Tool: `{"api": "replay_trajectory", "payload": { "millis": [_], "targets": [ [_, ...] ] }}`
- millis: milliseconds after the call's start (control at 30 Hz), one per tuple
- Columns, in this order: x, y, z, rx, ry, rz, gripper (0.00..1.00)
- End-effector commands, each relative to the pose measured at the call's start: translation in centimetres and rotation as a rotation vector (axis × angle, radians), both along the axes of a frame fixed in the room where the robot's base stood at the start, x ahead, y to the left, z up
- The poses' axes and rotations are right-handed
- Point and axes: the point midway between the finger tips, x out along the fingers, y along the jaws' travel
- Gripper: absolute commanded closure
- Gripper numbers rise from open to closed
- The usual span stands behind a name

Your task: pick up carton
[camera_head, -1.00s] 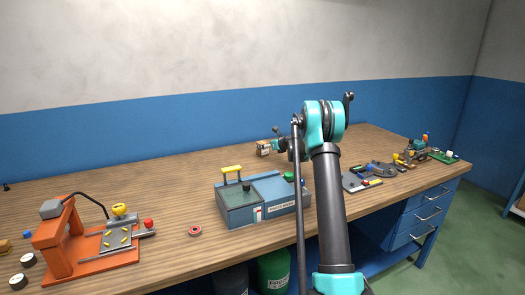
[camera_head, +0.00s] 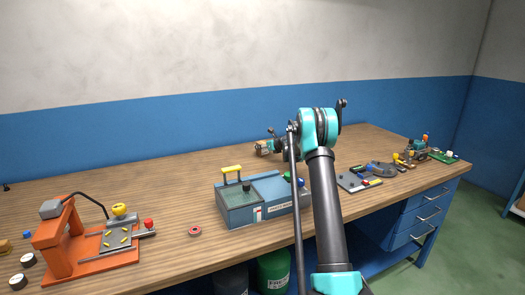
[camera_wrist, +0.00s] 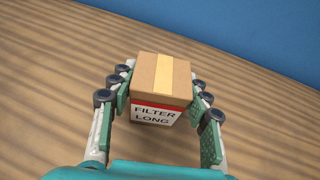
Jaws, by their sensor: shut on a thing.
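The carton (camera_wrist: 161,82) is a small brown box with a pale tape strip on top and a white, red-edged label reading "FILTER LONG". In the wrist view it sits between the two green-padded fingers of my gripper (camera_wrist: 163,78), which is shut on it from both sides. In the head view my gripper (camera_head: 266,146) is at the back of the wooden bench, and the carton is mostly hidden behind it. I cannot tell whether the carton's base touches the bench.
An orange fixture (camera_head: 85,240) is at left, with a red ring (camera_head: 195,230) between. Tools and a grey plate (camera_head: 352,181) lie right. The back left of the bench is mostly clear.

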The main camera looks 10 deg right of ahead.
Motion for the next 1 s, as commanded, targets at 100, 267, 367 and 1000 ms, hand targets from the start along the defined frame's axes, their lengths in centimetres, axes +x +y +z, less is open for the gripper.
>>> {"api": "replay_trajectory", "payload": {
  "millis": [100,267,367,1000],
  "targets": [
    [0.0,0.0,0.0,0.000,0.000,0.000,0.87],
    [0.0,0.0,0.2,0.000,0.000,0.000,0.87],
    [0.0,0.0,0.7,0.000,0.000,0.000,0.87],
    [0.0,0.0,14.8,0.000,0.000,0.000,0.87]
  ]
}}
